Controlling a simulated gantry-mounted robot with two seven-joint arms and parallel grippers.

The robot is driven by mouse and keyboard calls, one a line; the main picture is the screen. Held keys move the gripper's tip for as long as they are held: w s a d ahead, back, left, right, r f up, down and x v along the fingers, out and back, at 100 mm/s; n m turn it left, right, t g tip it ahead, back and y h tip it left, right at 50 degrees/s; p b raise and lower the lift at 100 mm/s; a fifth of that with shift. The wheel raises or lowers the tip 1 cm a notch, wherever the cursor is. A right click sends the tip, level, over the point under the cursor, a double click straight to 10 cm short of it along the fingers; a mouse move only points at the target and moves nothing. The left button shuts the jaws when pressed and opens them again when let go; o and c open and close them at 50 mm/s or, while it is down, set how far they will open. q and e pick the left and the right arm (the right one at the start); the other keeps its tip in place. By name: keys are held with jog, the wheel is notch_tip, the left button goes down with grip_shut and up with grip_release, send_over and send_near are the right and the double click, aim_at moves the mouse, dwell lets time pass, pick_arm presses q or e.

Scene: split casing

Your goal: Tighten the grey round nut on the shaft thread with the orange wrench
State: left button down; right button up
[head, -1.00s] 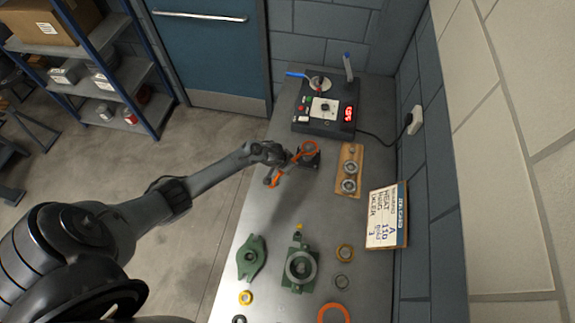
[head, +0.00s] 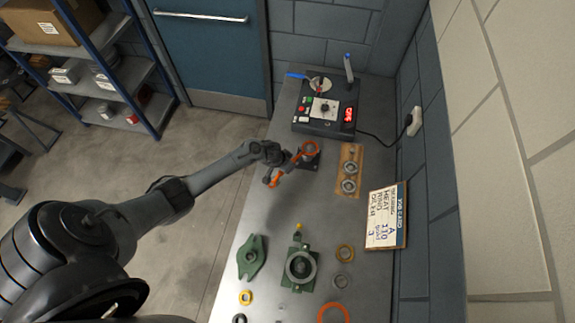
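The orange wrench (head: 289,167) is at the far part of the bench. Its ring-shaped head is over the top of a small dark stand (head: 313,162), and its handle points toward the near left. The shaft thread and grey round nut cannot be made out there; the wrench head and small size hide them. My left gripper (head: 269,181) is at the handle's near end, with a dark fingertip beside the orange handle. I cannot tell whether its fingers are closed on it. My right gripper is not in view.
A control box (head: 325,108) with a red display stands behind, and a wooden board (head: 350,171) with metal rings lies to the right. A sign (head: 386,217) stands by the wall. Green casing parts (head: 251,258) and loose rings lie nearer. The bench middle is clear.

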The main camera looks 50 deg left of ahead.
pick_arm(q)
jog(key=shift+a, duration=0.3)
dwell(0.8)
jog(key=shift+r, duration=0.5)
jog(key=shift+r, duration=1.85)
